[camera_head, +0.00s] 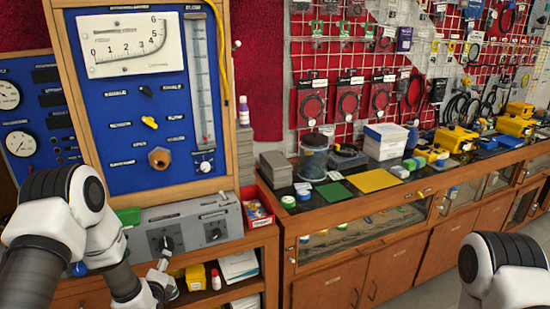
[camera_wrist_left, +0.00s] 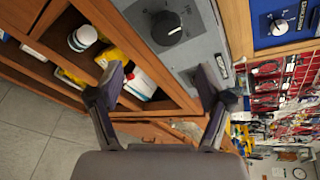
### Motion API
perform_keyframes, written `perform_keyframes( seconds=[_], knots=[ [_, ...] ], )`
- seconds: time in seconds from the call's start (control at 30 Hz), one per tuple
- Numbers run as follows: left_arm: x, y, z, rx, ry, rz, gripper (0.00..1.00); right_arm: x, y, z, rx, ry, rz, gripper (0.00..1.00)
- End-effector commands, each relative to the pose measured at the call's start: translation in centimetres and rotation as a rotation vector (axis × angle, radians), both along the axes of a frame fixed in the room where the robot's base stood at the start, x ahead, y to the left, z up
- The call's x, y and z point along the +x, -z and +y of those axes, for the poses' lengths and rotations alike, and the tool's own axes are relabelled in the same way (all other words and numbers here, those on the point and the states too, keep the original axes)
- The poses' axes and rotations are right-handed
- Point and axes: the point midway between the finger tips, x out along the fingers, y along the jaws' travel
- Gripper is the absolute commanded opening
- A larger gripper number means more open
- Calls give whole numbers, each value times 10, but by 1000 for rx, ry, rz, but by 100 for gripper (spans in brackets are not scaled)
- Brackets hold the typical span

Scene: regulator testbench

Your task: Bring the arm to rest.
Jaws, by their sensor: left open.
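My left arm (camera_head: 75,215) comes in from the left and reaches down to the front of the bench. My left gripper (camera_head: 163,275) is at the lower front of the grey control box (camera_head: 190,222), just below its knobs. In the left wrist view the gripper (camera_wrist_left: 160,85) is open, with nothing between its fingers. The box's black knob (camera_wrist_left: 166,28) shows beyond the fingertips, apart from them. Only a white and black link of my right arm (camera_head: 500,270) shows at the lower right; its gripper is out of view.
A blue panel (camera_head: 120,100) with gauge and flow tube rises above the box. Below are shelves with a white bottle (camera_wrist_left: 82,38) and yellow items. A glass-fronted wooden counter (camera_head: 365,225) with tools and boxes stands to the right. Floor at the lower right is clear.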

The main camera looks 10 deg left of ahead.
Motion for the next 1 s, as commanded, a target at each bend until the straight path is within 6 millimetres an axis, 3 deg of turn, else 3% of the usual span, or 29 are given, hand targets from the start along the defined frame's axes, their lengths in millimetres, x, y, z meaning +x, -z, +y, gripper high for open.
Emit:
perform_keyframes(
  seconds=[0.07,0.17,0.27,0.33,0.4,0.5,0.6,0.7,0.8,1.0],
  knots=[
    [-12,34,-19,10,41,61,78,0,8,0,0,0,0,0],
    [-52,84,-55,-21,110,204,78,0,15,0,0,0,0,0],
    [-115,138,-93,-255,72,372,78,0,21,0,0,0,0,0],
    [-168,167,-115,-479,-49,488,78,0,24,0,0,0,0,0],
    [-218,185,-131,-688,-233,581,78,0,25,0,0,0,0,0],
    [-278,194,-145,-932,-559,656,78,0,26,0,0,0,0,0],
    [-323,191,-152,-1117,-930,650,78,0,25,0,0,0,0,0],
    [-348,189,-154,-1239,-1254,575,78,0,25,0,0,0,0,0],
    [-355,189,-154,-1311,-1452,483,78,0,25,0,0,0,0,0],
    [-355,189,-154,-1348,-1536,426,78,0,25,0,0,0,0,0]
  ],
)
